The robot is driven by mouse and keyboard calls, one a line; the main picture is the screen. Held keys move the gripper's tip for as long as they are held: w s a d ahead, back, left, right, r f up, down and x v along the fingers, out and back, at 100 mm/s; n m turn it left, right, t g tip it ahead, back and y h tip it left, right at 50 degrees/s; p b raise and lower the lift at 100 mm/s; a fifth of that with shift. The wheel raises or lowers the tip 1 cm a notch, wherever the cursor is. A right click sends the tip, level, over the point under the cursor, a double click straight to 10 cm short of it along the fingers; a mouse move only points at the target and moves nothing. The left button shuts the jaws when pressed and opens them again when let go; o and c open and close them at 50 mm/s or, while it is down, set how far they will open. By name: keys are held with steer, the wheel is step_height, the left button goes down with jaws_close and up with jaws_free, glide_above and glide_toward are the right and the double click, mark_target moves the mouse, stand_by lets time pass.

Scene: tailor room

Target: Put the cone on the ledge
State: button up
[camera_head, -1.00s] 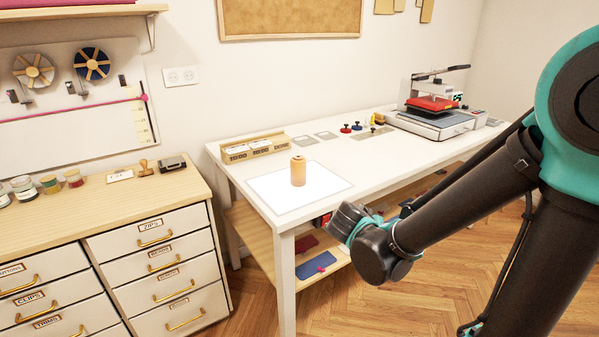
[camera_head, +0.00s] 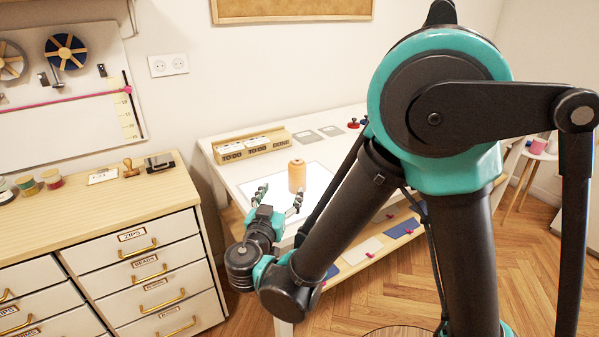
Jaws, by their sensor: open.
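The cone (camera_head: 297,176) is a tan, nearly cylindrical spool standing upright on a white mat (camera_head: 318,183) near the left end of the white table. My gripper (camera_head: 279,197) is open and empty at the table's front left, its two fingers pointing at the cone. In the picture its right fingertip lies just below the cone's base. I cannot tell whether it touches. I cannot tell for sure which surface is the ledge. A wall shelf's bracket (camera_head: 131,14) shows at the top left, and the shelf itself is almost wholly out of view.
A wooden card box (camera_head: 252,146) stands behind the mat. A drawer cabinet (camera_head: 120,215) stands left of the table, with a stamp (camera_head: 130,168) and jars on top. My arm hides much of the table's right part. A lower shelf under the table holds coloured pieces.

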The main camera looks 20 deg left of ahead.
mark_target(295, 166)
steer(key=w, duration=1.1)
steer(key=shift+w+a, duration=0.15)
steer(key=shift+a, duration=0.25)
steer(key=w, duration=0.5)
steer(key=shift+a+r, duration=0.1)
steer(key=shift+r, duration=0.05)
jaws_close()
